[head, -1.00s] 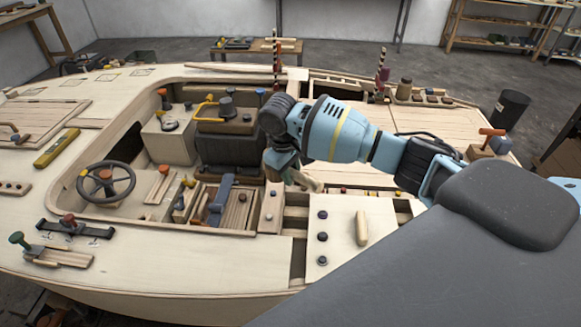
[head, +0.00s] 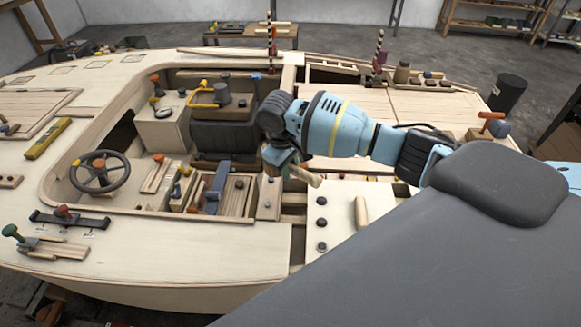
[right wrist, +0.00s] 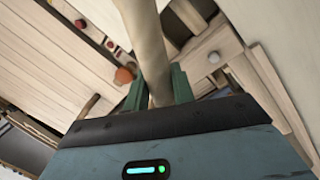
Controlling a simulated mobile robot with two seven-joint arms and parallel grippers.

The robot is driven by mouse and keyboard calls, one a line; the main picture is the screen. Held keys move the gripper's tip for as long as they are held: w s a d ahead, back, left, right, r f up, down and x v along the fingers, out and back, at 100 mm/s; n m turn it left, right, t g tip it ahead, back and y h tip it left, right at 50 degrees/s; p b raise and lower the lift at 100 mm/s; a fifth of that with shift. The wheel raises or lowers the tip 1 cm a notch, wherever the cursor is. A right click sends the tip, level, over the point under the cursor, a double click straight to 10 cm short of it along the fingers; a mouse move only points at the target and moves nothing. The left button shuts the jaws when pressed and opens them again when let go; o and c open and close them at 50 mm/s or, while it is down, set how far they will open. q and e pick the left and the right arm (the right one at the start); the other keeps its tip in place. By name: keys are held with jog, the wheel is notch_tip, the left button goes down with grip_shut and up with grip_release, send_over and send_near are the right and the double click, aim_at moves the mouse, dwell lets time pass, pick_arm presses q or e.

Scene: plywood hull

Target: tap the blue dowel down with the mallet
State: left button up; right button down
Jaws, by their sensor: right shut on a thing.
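My right gripper (head: 290,166) is over the deck in the middle of the head view. It is shut on a pale wooden rod-like piece, apparently the mallet (head: 306,177). In the right wrist view the pale shaft (right wrist: 148,38) stands between the two green fingers (right wrist: 158,82) and runs out of the top edge. The mallet's head cannot be made out. I cannot single out the blue dowel for certain. A dark bluish round peg (head: 321,200) tops a row on the pale panel below the gripper. My left gripper is not in view.
The pale panel (head: 340,215) also carries a loose wooden bar (head: 361,212). A blue lever (head: 217,180) and a steering wheel (head: 99,172) are in the cockpit to the left. Striped posts (head: 378,48) stand behind. Open slots (head: 297,228) lie beside the panel.

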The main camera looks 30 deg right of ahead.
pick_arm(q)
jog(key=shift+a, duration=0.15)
pick_arm(e)
jog(key=shift+r, duration=0.1)
notch_tip(320, 180, down, 5)
notch_tip(320, 180, up, 5)
jog(key=shift+p, duration=0.55)
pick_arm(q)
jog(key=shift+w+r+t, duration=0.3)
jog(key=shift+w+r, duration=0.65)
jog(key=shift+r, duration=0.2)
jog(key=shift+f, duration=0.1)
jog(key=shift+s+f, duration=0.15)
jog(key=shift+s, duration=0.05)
